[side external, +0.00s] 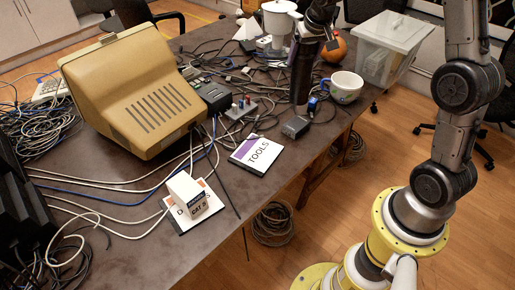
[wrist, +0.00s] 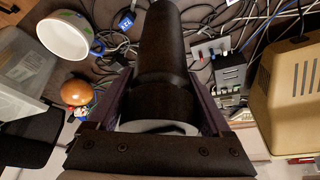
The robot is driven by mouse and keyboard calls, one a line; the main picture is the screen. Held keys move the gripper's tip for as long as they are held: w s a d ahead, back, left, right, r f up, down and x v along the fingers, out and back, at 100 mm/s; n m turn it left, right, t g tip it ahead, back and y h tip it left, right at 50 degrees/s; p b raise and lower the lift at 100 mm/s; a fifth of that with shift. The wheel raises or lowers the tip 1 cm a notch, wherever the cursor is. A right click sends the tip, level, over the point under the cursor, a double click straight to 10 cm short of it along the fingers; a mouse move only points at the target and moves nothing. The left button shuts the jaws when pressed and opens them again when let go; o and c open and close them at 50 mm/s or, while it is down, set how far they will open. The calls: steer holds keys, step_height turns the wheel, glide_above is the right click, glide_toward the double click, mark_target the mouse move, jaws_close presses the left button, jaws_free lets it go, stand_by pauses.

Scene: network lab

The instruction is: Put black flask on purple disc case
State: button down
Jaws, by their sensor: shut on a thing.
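The black flask (side external: 301,78) hangs upright under my gripper (side external: 318,22) in the side view, near the table's right edge. In the wrist view my gripper (wrist: 163,105) is shut around the flask (wrist: 165,50), one finger on each side. I cannot tell if the flask's base touches the table. The purple disc case (side external: 257,153) lies flat on the table, with a white label reading TOOLS and a purple strip. It is to the left of and nearer the camera than the flask, apart from it. I cannot make the case out in the wrist view.
A small black box (side external: 295,127) lies between flask and case. A white mug (side external: 342,87) stands right of the flask, and an orange ball (side external: 334,49) behind it. A beige monitor (side external: 137,95) stands at left. A white box (side external: 190,196) sits on another case, among loose cables.

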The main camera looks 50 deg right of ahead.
steer(key=s+a+r+n+y, duration=0.1)
steer(key=s+a+n, duration=0.2)
steer(key=s+a, duration=0.5)
steer(key=s+a+r+n+y, duration=0.1)
steer(key=s+a+r+n, duration=0.15)
steer(key=s+a, duration=0.55)
steer(key=w+a+f, duration=0.2)
steer(key=w+f, duration=0.4)
steer(key=w, duration=0.2)
steer(key=w+a+f, duration=0.1)
steer(key=w+f, duration=0.6)
steer(key=w, duration=0.1)
steer(key=shift+w+a+t, duration=0.25)
steer(key=shift+a+t, duration=0.05)
steer(key=shift+a, duration=0.05)
steer(key=shift+f, duration=0.15)
jaws_free()
steer(key=shift+s+f, duration=0.1)
steer(key=shift+f, duration=0.05)
steer(key=v, duration=1.2)
steer(key=shift+d+r, duration=0.15)
steer(key=shift+r, duration=0.15)
